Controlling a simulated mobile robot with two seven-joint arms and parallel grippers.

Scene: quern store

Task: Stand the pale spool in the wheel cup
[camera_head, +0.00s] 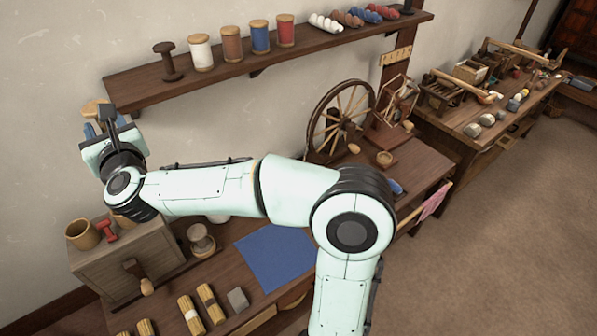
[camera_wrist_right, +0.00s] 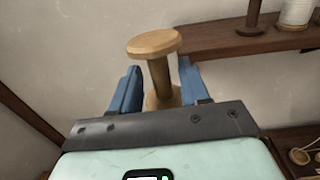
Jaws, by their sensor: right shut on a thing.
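My right gripper (camera_head: 104,125) is raised at the far left, just below the left end of the wall shelf. It is shut on the pale spool (camera_wrist_right: 154,43), a bare light wood spool. In the right wrist view the spool leans slightly between the two blue fingers, with its wide top above them. In the head view only part of the spool (camera_head: 93,107) shows behind the gripper. A small round wooden cup (camera_head: 385,159), probably the wheel cup, stands on the bench beside the spinning wheel (camera_head: 338,121), far to the right of the gripper. My left gripper is out of view.
The wall shelf (camera_head: 255,66) carries several spools and skeins. Below the gripper, a wooden chest (camera_head: 125,262) bears a tan cup (camera_head: 82,234) and a small red spool (camera_head: 106,230). A blue cloth (camera_head: 275,258) lies on the bench. My right arm hides part of the bench.

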